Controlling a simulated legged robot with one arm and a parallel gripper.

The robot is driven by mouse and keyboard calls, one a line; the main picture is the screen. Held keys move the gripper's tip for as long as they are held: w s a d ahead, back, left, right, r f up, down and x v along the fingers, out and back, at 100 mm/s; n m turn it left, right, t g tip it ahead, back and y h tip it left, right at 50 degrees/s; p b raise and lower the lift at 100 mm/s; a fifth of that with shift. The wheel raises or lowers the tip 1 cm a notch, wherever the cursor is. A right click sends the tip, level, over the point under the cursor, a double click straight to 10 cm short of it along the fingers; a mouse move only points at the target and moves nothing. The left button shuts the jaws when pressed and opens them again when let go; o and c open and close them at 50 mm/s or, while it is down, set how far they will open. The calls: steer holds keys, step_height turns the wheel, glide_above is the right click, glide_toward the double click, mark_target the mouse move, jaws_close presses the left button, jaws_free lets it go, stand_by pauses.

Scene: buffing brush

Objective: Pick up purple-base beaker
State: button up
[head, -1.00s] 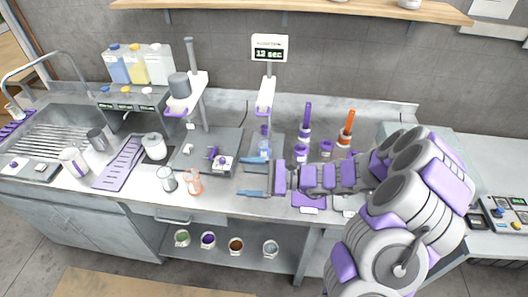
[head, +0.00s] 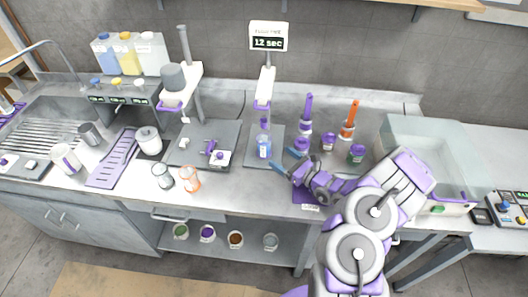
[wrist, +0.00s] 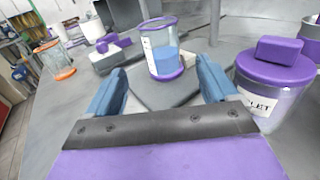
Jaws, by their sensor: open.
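The purple-base beaker (wrist: 166,50) stands upright on a grey pad. It is clear, with a purple rim and base, a white label and blue liquid. In the head view the beaker (head: 264,147) stands below the timer stand. My gripper (wrist: 160,92) is open, its blue fingers pointing at the beaker, which appears between and just beyond the fingertips in the wrist view. In the head view my gripper (head: 280,159) is just right of and in front of the beaker. No contact shows.
A purple-lidded jar (wrist: 268,85) stands close to my right finger. An orange-rimmed beaker (head: 190,179) and a clear beaker (head: 163,176) stand to the left. A timer display (head: 268,38) rises behind. Purple (head: 306,119) and orange (head: 349,121) brushes stand behind right.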

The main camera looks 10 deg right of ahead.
mark_target(269, 148)
steer(key=b+x, duration=0.1)
steer(key=x, duration=0.8)
steer(key=b+x, duration=0.1)
steer(key=x, duration=0.1)
steer(key=shift+d+f, duration=0.2)
steer(key=shift+f, duration=0.15)
steer(key=shift+w+a+r, duration=0.1)
steer(key=shift+w+a, duration=0.3)
steer(key=shift+w, duration=0.15)
steer(key=shift+c, duration=0.2)
steer(key=c, duration=1)
steer(key=shift+c, duration=0.2)
